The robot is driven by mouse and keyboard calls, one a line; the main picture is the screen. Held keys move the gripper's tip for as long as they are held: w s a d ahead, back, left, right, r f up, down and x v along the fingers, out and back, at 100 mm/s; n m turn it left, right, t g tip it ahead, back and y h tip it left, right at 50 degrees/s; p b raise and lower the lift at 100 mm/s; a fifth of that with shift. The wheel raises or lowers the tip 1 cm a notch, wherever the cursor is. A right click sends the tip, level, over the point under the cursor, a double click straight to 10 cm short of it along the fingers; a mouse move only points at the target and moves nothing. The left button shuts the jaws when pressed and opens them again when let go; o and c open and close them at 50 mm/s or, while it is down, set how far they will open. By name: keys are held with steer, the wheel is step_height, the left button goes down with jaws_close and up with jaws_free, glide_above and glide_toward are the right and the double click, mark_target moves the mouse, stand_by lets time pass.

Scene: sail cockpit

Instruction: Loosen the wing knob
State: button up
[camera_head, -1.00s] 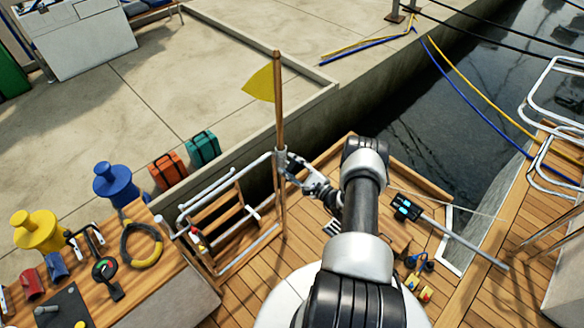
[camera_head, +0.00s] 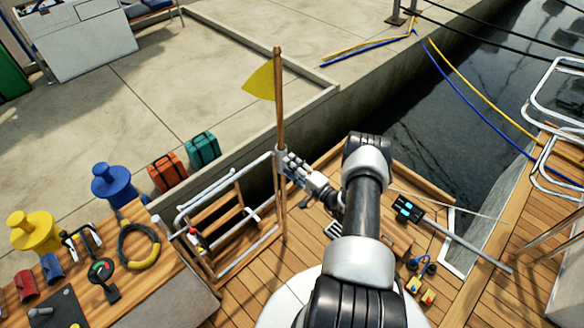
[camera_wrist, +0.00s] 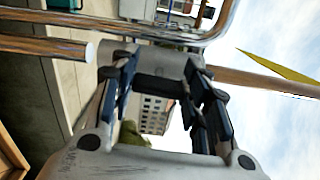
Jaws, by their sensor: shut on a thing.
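The flagstaff, a wooden pole (camera_head: 279,105) with a yellow pennant (camera_head: 260,80), stands upright at the steel rail (camera_head: 262,160). A grey holder (camera_wrist: 145,58) grips the pole where it meets the rail. My gripper (camera_head: 288,166) is at this holder, on its right side in the head view. In the wrist view my gripper (camera_wrist: 165,92) has its two dark fingers shut about a dark crosspiece (camera_wrist: 160,88) against the holder. This piece is probably the wing knob; its shape is mostly hidden by the fingers.
A swim ladder (camera_head: 215,215) stands left of the pole. Dark water (camera_head: 455,110) lies beyond the deck.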

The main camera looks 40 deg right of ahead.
steer(key=shift+n, duration=0.4)
steer(key=o, duration=1.1)
steer(key=shift+c, duration=0.2)
steer(key=s+d, duration=0.1)
steer(key=s, duration=1.1)
